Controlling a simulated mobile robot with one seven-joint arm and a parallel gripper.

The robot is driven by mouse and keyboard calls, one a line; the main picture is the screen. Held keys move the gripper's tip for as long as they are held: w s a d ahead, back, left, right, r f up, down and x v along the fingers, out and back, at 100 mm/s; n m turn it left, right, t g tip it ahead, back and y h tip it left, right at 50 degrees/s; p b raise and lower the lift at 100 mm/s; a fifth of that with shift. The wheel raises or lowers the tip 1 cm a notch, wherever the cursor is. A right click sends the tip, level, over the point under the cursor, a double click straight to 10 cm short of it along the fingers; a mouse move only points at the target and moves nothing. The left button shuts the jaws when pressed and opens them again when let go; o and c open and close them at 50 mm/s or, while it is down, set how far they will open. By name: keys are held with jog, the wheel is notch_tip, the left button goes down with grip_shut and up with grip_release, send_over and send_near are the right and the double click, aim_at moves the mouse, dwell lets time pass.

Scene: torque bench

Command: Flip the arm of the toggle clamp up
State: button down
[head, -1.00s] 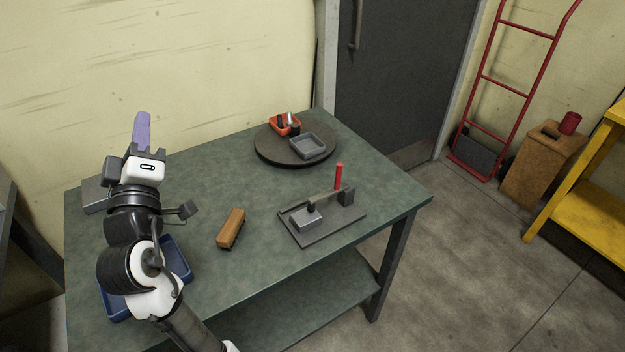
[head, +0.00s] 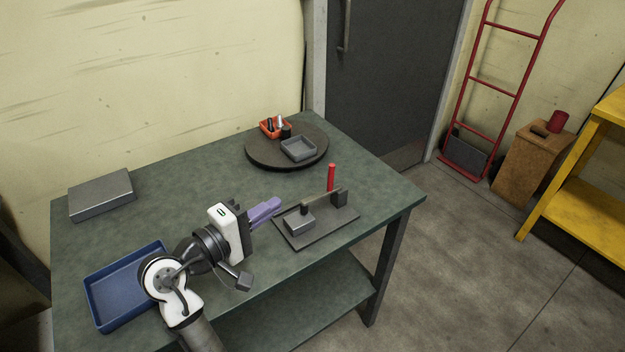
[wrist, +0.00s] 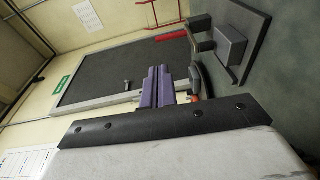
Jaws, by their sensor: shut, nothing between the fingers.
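The toggle clamp stands on a dark base plate (head: 322,232) at the right front of the table. Its arm (head: 320,201) lies level, with a dark tip over a grey block (head: 298,223). Its red handle (head: 331,177) stands upright at the right end. My gripper (head: 277,204) is left of the clamp, its purple fingers pointing right toward it, shut and empty. In the wrist view the fingers (wrist: 158,84) are together, apart from the red handle (wrist: 171,36) and the grey block (wrist: 230,46).
A dark round turntable (head: 262,160) holds an orange bin (head: 266,131) and a grey tray (head: 298,149) behind the clamp. A blue tray (head: 97,309) and a grey box (head: 101,195) are at the left. The middle of the table is clear.

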aim_at(330, 170)
jog(key=p+x, duration=0.3)
jog(key=x, duration=0.9)
jog(key=shift+w+d+r, duration=0.15)
jog(key=shift+w+d, duration=0.1)
jog(key=shift+w+d+p, duration=0.3)
jog(key=shift+w+d, duration=0.15)
jog(key=shift+w, duration=0.05)
